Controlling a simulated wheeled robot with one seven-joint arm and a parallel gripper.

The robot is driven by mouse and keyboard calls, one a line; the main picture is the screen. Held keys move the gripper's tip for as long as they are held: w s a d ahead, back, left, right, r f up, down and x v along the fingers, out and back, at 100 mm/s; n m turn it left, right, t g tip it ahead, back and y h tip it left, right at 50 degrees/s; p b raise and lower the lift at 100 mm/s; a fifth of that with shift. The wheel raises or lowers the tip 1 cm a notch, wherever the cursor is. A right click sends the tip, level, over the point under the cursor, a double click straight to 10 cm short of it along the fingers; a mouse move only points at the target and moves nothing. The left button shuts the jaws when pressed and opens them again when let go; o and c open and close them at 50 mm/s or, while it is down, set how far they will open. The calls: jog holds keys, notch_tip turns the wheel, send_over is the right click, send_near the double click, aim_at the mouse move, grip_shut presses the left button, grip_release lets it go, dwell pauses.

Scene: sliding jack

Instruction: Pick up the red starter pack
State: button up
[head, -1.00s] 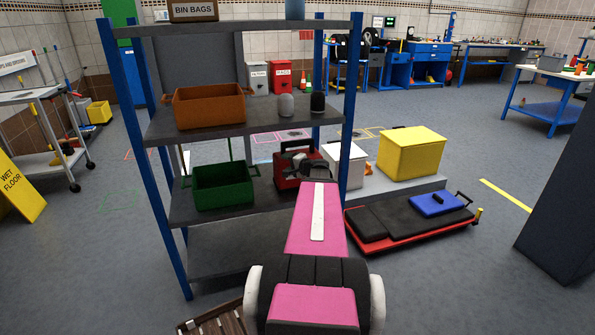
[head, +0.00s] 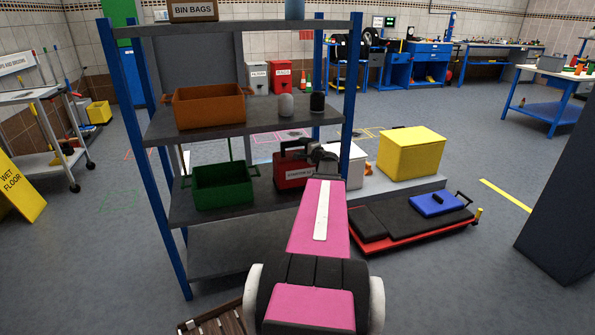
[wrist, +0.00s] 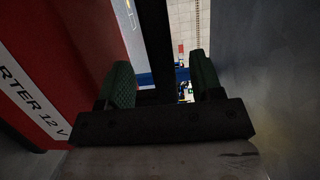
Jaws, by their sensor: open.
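The red starter pack (head: 293,172) stands upright on the middle-lower shelf, to the right of the green crate. Its dark handle is on top and a white label shows on its front. In the wrist view its red side and label (wrist: 30,105) fill the left edge. My gripper (head: 320,152) is beside the pack's upper right corner. In the wrist view my gripper (wrist: 163,82) is open, with two green-padded fingers apart. A dark bar runs upright behind the gap between them; I cannot tell whether it is the handle.
A green crate (head: 224,187) stands left of the pack. The shelf above holds an orange crate (head: 209,107) and two small rounded items. A blue rack post (head: 350,110) stands close to my gripper on the right. A white box (head: 354,165) is behind the post.

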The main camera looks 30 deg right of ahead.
aim_at(299, 144)
jog(key=w, duration=0.4)
jog(key=shift+w+a, duration=0.25)
jog(key=shift+w, duration=0.1)
jog(key=shift+c, duration=0.3)
grip_shut()
jog(key=shift+s, duration=0.1)
dwell(0.7)
